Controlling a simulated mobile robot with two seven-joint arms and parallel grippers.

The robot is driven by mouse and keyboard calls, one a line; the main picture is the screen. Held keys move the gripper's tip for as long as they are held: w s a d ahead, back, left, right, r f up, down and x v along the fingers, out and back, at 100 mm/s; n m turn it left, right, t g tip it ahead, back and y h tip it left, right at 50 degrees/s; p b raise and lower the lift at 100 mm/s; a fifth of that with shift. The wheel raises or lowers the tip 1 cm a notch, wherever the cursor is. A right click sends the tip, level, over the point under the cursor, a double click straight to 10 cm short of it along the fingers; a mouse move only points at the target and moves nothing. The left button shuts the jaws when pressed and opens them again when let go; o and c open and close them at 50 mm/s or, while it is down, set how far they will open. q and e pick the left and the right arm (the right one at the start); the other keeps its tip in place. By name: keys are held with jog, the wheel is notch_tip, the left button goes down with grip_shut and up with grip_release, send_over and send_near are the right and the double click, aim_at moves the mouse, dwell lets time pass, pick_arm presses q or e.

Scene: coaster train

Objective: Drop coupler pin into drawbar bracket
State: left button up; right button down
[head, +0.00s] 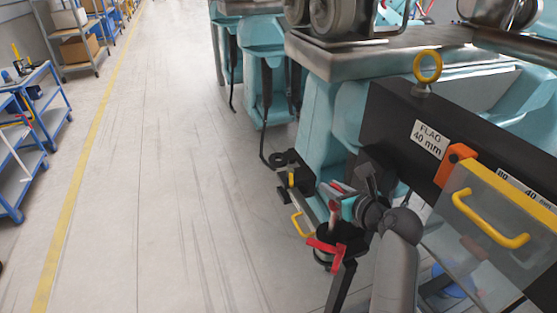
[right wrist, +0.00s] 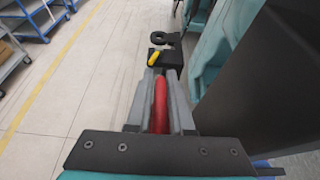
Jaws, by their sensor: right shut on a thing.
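My right gripper (head: 335,189) is shut on a red rod, which I take to be the coupler pin (right wrist: 160,105). The rod lies between the two grey fingers in the right wrist view, where the gripper (right wrist: 158,85) also shows. The pin's lower end cannot be made out. Ahead of the fingertips is a black bracket with a ring-shaped eye (right wrist: 165,38) and a yellow piece (right wrist: 154,58), apparently the drawbar bracket. In the head view its dark eye (head: 277,159) is low beside the teal car, left of the gripper. Contact between pin and bracket cannot be told. My left gripper is not in view.
Teal coaster cars (head: 325,110) stand close on the right. A dark panel (head: 460,135) with a clear guard and yellow handle (head: 490,218) is right of my arm. A red fitting (head: 325,245) is below the gripper. Open floor (head: 180,160) lies left, with blue carts (head: 35,130) beyond.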

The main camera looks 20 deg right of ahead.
aim_at(326, 226)
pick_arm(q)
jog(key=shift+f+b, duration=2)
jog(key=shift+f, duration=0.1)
pick_arm(e)
jog(key=shift+f, duration=4.8)
jog(key=c, duration=0.7)
grip_release()
jog(key=shift+f, duration=0.1)
